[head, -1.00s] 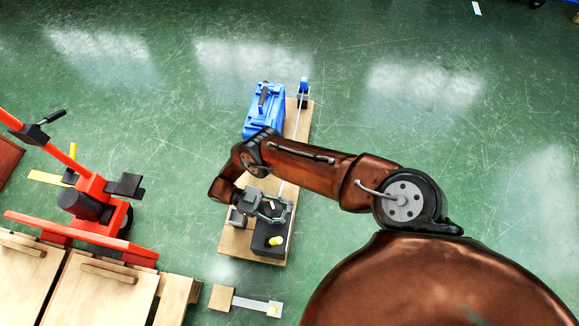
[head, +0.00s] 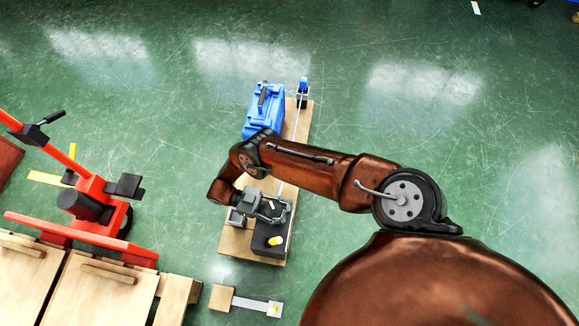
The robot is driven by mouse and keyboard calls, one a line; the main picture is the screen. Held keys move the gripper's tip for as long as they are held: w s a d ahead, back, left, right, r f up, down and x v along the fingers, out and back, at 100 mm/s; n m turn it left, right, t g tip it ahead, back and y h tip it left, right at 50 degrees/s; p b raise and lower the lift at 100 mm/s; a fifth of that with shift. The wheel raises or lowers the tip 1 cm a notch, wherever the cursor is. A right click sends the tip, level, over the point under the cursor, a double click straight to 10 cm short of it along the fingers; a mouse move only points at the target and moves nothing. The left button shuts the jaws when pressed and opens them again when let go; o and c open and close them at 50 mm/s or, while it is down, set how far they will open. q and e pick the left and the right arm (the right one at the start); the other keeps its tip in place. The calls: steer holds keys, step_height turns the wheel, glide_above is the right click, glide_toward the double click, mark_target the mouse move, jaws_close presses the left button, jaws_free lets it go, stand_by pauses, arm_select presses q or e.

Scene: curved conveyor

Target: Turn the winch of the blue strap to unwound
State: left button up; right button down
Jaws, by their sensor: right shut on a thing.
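A wooden board (head: 231,243) lies on the floor at the centre. A blue box-shaped unit (head: 264,112) with a dark handle sits near its far end. A small blue-and-black fitting (head: 303,90) stands beside it, and a thin pale strap or line (head: 296,124) runs from there toward the near end. A black block (head: 263,240) with a yellow knob sits at the near end. My right gripper (head: 283,211) is shut on a small part beside the black block; its fingers hide that part, and I cannot tell whether it is the winch handle. My left gripper is not in view.
A red machine (head: 95,206) with a black lever stands at left, behind pale wooden boxes (head: 105,290). A small wooden block (head: 221,297) with a pale strip lies at the near edge. The green floor at right is clear.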

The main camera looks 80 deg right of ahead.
steer(key=shift+w+a, duration=0.25)
steer(key=shift+w, duration=0.1)
steer(key=c, duration=1.8)
jaws_free()
steer(key=o, duration=0.5)
steer(key=shift+s+d, duration=0.2)
steer(key=shift+r, duration=0.1)
step_height(320, 180, up, 10)
steer(key=shift+f, duration=0.15)
